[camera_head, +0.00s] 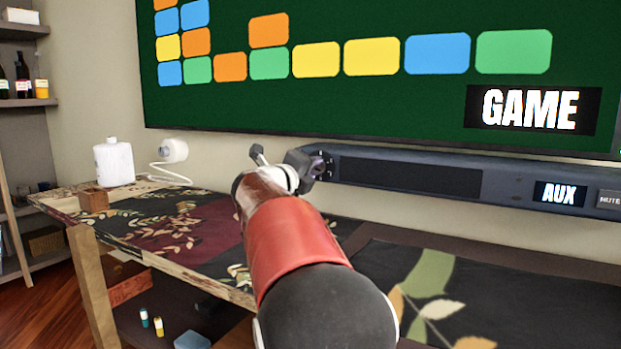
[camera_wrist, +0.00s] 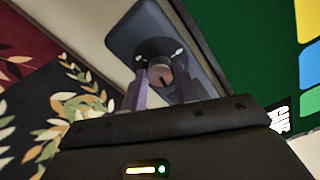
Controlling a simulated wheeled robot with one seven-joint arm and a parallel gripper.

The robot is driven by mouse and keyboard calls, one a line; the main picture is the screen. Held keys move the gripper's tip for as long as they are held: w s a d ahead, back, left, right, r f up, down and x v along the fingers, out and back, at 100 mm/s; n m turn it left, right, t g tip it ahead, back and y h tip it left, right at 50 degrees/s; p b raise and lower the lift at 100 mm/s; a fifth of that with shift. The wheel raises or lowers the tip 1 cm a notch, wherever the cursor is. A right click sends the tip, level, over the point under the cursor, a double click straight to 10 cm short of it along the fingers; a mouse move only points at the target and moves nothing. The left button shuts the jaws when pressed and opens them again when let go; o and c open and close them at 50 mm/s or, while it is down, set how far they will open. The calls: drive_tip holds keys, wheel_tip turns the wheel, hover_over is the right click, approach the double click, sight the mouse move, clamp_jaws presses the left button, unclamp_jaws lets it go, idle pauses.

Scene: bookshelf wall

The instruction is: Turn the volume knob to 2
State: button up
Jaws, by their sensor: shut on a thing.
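The soundbar (camera_head: 500,187) runs along the wall under the screen, with an AUX display (camera_head: 559,194) and a button reading MUTE or similar near its right end. My gripper (camera_head: 322,166) is at the soundbar's left end, reached by my red and black arm. In the wrist view, my gripper (camera_wrist: 163,84) has its two purple-grey fingers closed on either side of a small dark round knob (camera_wrist: 160,66) on the soundbar's grey end face (camera_wrist: 135,32). The knob is partly hidden by the fingers. In the head view my gripper hides it. I cannot read the knob's setting.
The green screen (camera_head: 330,105) showing GAME hangs just above the soundbar. A patterned table (camera_head: 190,225) lies below, with a white bottle (camera_head: 114,162), a white roll-like object (camera_head: 174,150) and a small wooden box (camera_head: 93,198) at the left. Shelves stand at the far left.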

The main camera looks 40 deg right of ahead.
drive_tip(key=shift+f+m+b, duration=0.1)
drive_tip(key=shift+m+b, duration=0.65)
drive_tip(key=shift+m, duration=0.75)
drive_tip(key=o, duration=1)
drive_tip(key=shift+v, duration=3.9)
